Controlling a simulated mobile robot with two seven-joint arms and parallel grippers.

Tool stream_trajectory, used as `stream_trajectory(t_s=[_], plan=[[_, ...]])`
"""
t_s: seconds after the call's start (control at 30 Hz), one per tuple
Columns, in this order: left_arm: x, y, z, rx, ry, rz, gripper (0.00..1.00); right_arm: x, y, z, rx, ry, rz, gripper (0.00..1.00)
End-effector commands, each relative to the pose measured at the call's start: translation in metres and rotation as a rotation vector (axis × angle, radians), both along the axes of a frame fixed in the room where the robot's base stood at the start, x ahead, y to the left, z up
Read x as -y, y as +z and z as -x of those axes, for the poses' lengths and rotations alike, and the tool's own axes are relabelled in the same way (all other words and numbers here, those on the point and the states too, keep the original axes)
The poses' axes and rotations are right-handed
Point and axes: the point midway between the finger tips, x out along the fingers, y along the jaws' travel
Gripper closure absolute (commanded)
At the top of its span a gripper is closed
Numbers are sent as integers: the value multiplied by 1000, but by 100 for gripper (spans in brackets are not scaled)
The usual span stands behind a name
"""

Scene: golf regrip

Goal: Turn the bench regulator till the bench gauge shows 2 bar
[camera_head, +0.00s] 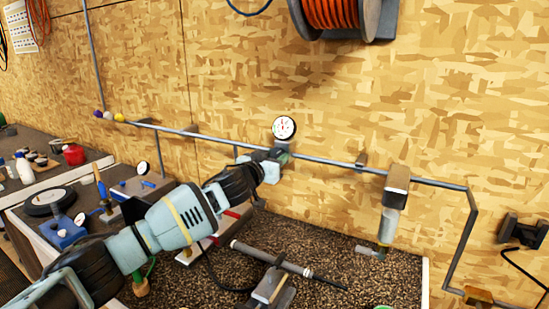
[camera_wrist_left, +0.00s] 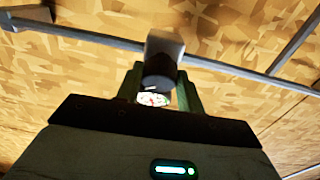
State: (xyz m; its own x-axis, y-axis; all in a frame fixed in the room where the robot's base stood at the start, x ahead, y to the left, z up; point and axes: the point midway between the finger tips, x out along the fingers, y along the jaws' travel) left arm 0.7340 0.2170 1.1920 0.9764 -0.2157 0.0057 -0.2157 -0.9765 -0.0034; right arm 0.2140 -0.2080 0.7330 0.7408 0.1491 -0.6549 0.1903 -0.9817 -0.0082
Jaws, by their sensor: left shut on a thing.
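The bench gauge (camera_head: 284,128) is a round white dial on the air pipe against the wall in the head view. Its needle is too small to read. Part of its face also shows between the fingers in the left wrist view (camera_wrist_left: 153,99). The bench regulator is a grey block with a dark knob (camera_wrist_left: 158,77) below the gauge. My left gripper (camera_head: 277,160) is at the regulator, and its fingers (camera_wrist_left: 161,92) are shut on the knob. In the head view the gripper hides most of the regulator. My right gripper is not in view.
The grey pipe (camera_head: 330,162) runs along the wall, with a filter unit (camera_head: 391,208) to the right. A golf club in a clamp (camera_head: 272,285) lies on the speckled bench top (camera_head: 335,245) below my left arm. An orange hose reel (camera_head: 340,14) hangs above.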

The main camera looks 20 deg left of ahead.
Motion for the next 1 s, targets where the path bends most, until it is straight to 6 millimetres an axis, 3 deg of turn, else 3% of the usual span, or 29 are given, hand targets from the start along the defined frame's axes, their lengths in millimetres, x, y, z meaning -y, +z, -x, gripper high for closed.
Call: stream_trajectory(t_s=[0.6,1.0], plan=[[5,-2,1,-72,174,350,85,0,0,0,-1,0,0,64],[4,-1,0,-87,221,435,85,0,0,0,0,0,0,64]])
